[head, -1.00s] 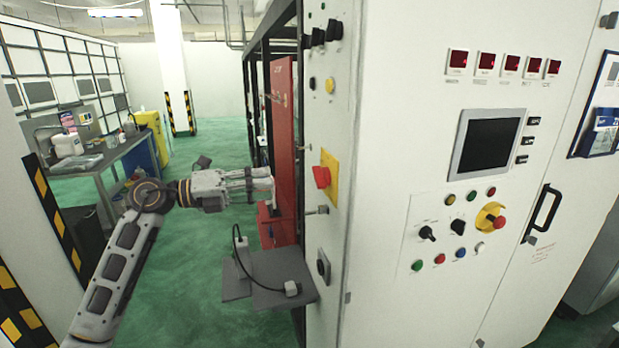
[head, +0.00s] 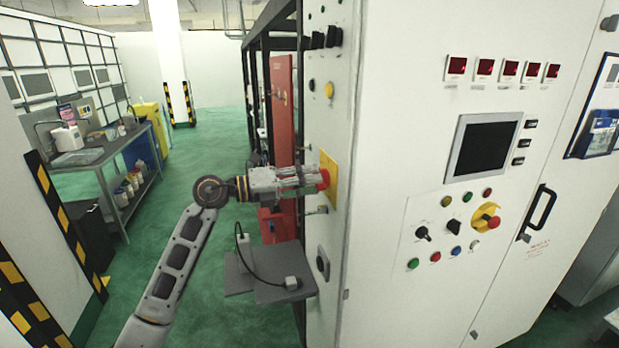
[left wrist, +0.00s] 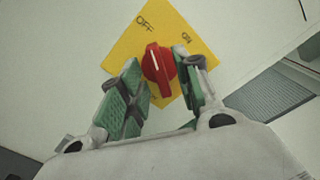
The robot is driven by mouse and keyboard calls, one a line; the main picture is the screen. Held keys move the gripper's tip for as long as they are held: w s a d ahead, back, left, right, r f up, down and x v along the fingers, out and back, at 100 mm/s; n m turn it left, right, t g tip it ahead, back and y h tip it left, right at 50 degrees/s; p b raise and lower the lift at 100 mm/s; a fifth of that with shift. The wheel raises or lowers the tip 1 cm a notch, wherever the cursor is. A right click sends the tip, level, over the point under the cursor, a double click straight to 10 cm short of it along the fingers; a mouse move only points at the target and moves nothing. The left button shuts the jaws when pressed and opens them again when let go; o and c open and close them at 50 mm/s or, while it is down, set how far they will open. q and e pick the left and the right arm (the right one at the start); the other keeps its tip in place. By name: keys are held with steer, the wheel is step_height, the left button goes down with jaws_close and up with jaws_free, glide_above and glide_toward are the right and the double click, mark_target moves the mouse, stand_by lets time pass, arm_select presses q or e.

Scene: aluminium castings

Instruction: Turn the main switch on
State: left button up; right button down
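The main switch is a red rotary knob (left wrist: 158,68) on a yellow plate (left wrist: 125,45) marked OFF and ON. Its white line points up toward OFF in the left wrist view. In the head view the knob (head: 323,180) and plate (head: 330,165) are on the narrow left side of the white cabinet. My left gripper (head: 318,181) is at the knob. In the left wrist view its green-padded fingers (left wrist: 158,88) are apart, one on each side of the knob. I cannot tell whether they touch it. My right gripper is not in view.
A grey shelf (head: 270,290) with a cabled device juts out below the switch. The white cabinet front (head: 400,150) carries a screen (head: 484,146), buttons and a black handle (head: 541,210). Green floor (head: 215,140) is open to the left, before a workbench (head: 90,155).

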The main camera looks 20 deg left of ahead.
arm_select(q)
steer(key=shift+w+d, duration=0.15)
steer(key=shift+d, duration=0.05)
jaws_close()
